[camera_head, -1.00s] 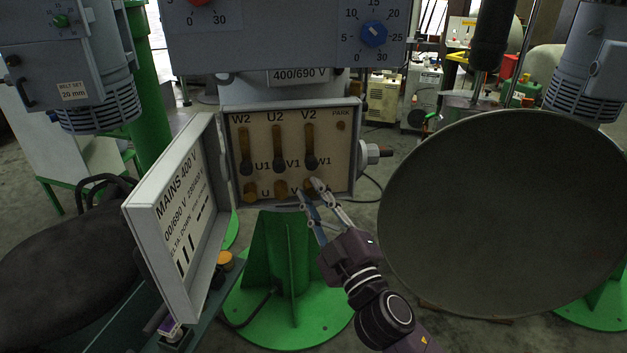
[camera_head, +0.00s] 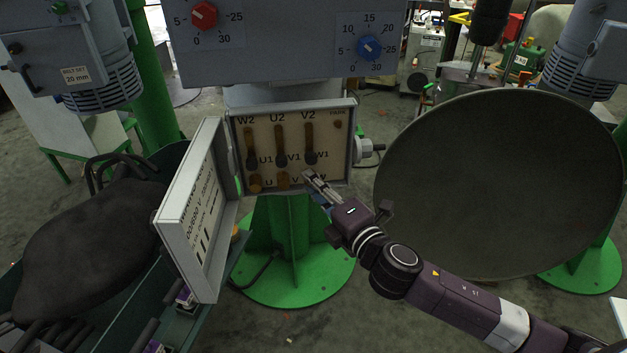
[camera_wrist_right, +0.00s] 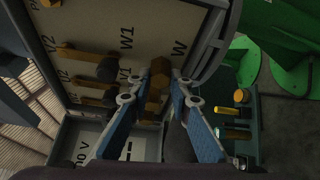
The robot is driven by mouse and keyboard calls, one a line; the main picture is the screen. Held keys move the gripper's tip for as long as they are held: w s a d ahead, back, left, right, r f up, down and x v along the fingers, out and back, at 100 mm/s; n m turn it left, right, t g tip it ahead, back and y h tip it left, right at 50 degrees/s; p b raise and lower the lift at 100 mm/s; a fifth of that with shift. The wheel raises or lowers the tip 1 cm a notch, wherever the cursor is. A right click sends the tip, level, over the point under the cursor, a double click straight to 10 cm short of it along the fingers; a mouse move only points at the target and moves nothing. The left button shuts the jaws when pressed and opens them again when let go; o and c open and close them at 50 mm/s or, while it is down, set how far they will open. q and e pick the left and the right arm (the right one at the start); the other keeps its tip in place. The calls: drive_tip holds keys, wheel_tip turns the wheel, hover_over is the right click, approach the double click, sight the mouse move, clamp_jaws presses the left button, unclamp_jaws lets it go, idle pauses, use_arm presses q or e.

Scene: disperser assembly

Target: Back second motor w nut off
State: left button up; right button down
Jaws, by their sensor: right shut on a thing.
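The open terminal box (camera_head: 353,128) of the motor faces me with its labelled panel (camera_head: 235,135). My right gripper (camera_head: 311,178) reaches the lower right terminal of this panel. In the right wrist view, the brass W nut (camera_wrist_right: 160,72) lies between the fingertips of my right gripper (camera_wrist_right: 157,90), which are shut on it. In the head view the fingers mostly hide this nut. The V nut (camera_head: 283,179) and U nut (camera_head: 256,183) show to its left. Dark nuts sit at W1 (camera_head: 311,157), V1 (camera_head: 282,160) and U1 (camera_head: 252,163). My left gripper is out of view.
The box's lid (camera_head: 184,221) hangs open at the left. A large grey disc-shaped bowl (camera_head: 500,185) stands close to the right of my arm. A green pedestal (camera_head: 290,230) is below the box. A teal cart with a black bag (camera_head: 85,235) is at lower left.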

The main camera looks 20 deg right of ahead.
drive_tip(key=shift+n+g, duration=0.5)
drive_tip(key=shift+n, duration=0.6)
drive_tip(key=shift+f, duration=0.1)
drive_tip(key=c, duration=1.8)
unclamp_jaws()
drive_tip(key=shift+o, duration=0.2)
drive_tip(key=v, duration=1.2)
drive_tip(key=shift+a, duration=0.25)
